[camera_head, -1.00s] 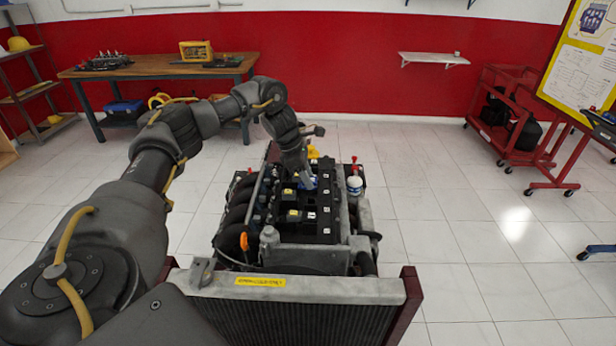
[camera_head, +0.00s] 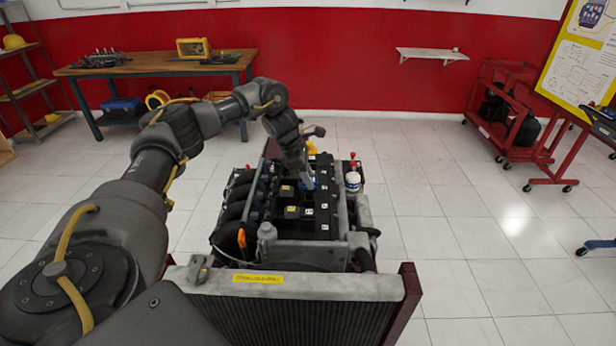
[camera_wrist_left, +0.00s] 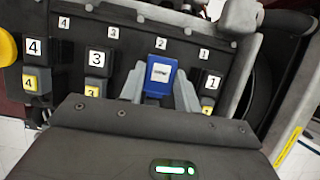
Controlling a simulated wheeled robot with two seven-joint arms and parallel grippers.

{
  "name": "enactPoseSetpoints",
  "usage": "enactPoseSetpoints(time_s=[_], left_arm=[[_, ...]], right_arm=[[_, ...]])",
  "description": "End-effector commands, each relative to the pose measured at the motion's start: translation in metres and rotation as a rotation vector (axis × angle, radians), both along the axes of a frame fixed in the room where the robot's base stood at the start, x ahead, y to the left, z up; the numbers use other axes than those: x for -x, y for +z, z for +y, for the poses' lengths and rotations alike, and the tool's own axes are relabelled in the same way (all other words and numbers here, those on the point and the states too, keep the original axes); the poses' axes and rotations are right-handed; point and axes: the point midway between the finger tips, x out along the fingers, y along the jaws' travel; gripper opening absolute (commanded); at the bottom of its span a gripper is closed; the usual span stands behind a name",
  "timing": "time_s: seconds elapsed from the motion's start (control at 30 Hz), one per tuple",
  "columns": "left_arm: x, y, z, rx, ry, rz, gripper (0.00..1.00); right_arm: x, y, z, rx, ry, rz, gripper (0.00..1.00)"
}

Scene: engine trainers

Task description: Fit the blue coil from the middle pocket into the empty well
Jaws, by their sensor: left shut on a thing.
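My left gripper (camera_head: 303,184) reaches down over the engine (camera_head: 322,212) from the far left side. In the wrist view its two grey fingers (camera_wrist_left: 160,92) are shut on the blue coil (camera_wrist_left: 161,75), one on each side. The coil has a white label and stands in line with the mark 2, between the black coil 3 (camera_wrist_left: 97,61) and the black coil 1 (camera_wrist_left: 211,82). The coil's lower end and the well under it are hidden, so I cannot tell how deep it sits. The middle pocket cannot be made out. My right gripper is not in view.
Black coil 4 (camera_wrist_left: 35,50) stands farther left in the row. A white-capped bottle (camera_head: 353,180) rises at the engine's right side. The radiator (camera_head: 300,285) is in front.

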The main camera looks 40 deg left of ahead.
Motion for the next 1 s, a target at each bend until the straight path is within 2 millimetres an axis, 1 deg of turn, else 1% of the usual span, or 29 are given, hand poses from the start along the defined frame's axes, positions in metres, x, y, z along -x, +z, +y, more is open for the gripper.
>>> enactPoseSetpoints(time_s=[0.7, 1.0], left_arm=[[0.003, -0.020, 0.002, 0.001, 0.000, -0.001, 0.05], [0.003, -0.022, 0.002, 0.001, 0.000, -0.001, 0.05]], right_arm=[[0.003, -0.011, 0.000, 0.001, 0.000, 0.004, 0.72], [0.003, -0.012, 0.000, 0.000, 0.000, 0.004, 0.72]])
